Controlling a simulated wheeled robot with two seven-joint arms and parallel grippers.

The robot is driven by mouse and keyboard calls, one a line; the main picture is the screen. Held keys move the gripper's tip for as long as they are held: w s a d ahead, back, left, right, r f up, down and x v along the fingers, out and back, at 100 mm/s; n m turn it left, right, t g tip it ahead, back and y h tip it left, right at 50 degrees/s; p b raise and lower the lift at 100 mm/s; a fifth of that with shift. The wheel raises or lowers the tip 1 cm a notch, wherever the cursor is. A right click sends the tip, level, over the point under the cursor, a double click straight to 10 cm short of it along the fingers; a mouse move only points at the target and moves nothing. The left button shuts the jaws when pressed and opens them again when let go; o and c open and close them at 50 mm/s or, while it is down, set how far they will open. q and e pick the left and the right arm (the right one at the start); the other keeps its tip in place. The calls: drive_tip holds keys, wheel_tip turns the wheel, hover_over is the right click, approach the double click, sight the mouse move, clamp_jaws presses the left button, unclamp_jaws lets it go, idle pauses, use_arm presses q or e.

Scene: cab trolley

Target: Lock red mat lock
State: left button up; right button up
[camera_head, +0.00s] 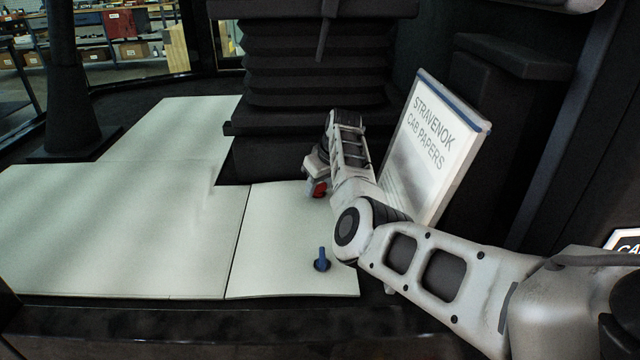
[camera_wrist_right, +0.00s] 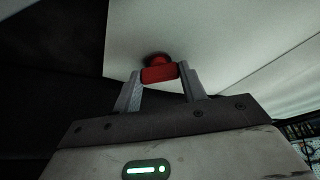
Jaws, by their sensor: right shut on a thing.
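The red mat lock (camera_head: 319,189) is at the far right part of the pale floor mat (camera_head: 285,225), partly hidden by my right arm in the head view. In the right wrist view the red lock (camera_wrist_right: 159,74) has a wide bar on a round base. My right gripper (camera_wrist_right: 160,80) is shut on this red bar, with one finger on each side. The right gripper (camera_head: 318,180) also shows in the head view, reaching down at the mat. My left gripper is not in view.
A blue lock (camera_head: 322,260) stands at the mat's near edge. A black bellows seat base (camera_head: 315,60) stands behind. More pale mat (camera_head: 110,225) lies clear at the left.

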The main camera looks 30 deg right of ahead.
drive_tip(key=shift+r+p, duration=0.1)
drive_tip(key=shift+p, duration=0.3)
drive_tip(key=m+p, duration=0.2)
drive_tip(key=shift+a+r+h+p, duration=0.1)
drive_tip(key=shift+h+p, duration=0.2)
drive_tip(key=shift+h, duration=0.1)
drive_tip(key=shift+m+h+p, duration=0.4)
drive_tip(key=shift+m+p, duration=0.5)
drive_tip(key=shift+m, duration=0.2)
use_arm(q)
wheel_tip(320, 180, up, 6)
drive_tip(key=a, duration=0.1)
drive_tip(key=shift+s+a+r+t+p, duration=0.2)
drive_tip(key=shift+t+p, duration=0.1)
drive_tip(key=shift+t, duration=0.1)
use_arm(e)
drive_tip(key=shift+a+f+m+g+h, duration=0.15)
drive_tip(key=shift+m+g+h, duration=0.3)
drive_tip(key=shift+m, duration=1.05)
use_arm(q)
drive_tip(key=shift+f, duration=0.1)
use_arm(e)
drive_tip(key=o, duration=1)
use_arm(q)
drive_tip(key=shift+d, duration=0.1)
